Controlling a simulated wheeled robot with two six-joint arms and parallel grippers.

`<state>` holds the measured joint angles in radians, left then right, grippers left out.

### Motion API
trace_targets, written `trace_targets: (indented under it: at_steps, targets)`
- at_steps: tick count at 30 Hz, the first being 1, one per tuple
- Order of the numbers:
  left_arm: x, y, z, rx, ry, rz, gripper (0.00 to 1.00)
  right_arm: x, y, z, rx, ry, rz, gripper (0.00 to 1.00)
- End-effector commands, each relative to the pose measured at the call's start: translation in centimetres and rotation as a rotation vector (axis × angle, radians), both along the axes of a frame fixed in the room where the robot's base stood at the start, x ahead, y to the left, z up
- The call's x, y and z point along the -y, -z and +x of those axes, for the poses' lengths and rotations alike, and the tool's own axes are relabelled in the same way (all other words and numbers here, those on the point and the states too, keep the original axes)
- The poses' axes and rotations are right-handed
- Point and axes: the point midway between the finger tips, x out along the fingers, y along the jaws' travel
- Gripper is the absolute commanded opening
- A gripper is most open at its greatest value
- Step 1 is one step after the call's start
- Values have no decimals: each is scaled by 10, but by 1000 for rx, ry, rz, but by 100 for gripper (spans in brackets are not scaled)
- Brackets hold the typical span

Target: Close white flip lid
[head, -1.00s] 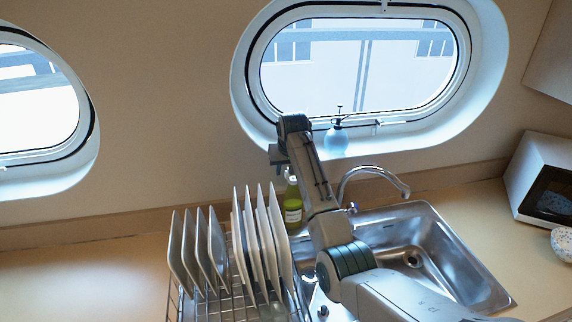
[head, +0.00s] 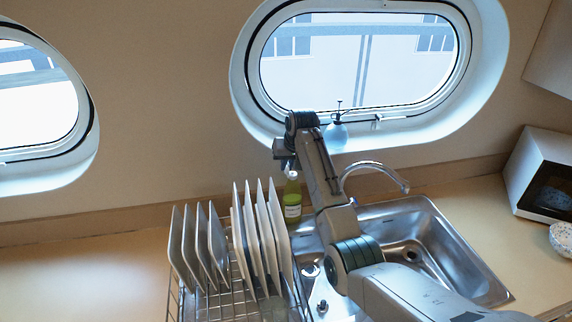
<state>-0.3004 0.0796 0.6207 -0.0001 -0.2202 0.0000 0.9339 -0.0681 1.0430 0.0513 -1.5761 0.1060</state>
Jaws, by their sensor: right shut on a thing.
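A green bottle (head: 293,205) with a pale label stands upright behind the dish rack, left of the sink. Its small white flip lid (head: 291,174) is at the top, and its exact angle is too small to tell. My right gripper (head: 288,163) points down just above the bottle's top, with its fingertips at the lid. Its jaws are shut on the white flip lid, though the contact is small and partly hidden by the gripper. My left gripper is not in view.
A wire dish rack (head: 232,302) with several upright plates (head: 270,235) stands in front of the bottle. The sink (head: 450,245) and faucet (head: 375,168) are at right. A spray bottle (head: 336,137) sits on the porthole ledge. The counter at left is clear.

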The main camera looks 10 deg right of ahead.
Motion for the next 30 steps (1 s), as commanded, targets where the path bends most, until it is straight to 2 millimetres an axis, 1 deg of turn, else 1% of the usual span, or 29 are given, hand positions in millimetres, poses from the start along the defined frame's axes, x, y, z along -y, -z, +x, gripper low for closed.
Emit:
trace_targets:
  at_steps: [1, 9, 13, 21, 22, 25, 26, 30]
  targets:
    - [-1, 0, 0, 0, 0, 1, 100, 5, 1, 0, 1, 2, 39, 0]
    - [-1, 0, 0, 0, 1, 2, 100, 10, 1, 0, 5, 0, 224, 0]
    - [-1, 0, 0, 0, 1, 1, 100, 10, 1, 0, 5, 0, 258, 0]
    - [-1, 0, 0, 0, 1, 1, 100, 10, 1, 0, 5, 0, 261, 0]
    - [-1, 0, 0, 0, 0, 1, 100, 10, 1, 0, 5, 0, 260, 11]
    - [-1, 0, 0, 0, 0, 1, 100, 10, 1, 0, 5, 0, 260, 31]
    - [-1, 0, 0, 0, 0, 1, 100, 10, 1, -1, 5, 0, 260, 33]
    - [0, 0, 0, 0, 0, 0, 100, 10, 1, -1, 4, -1, 260, 33]
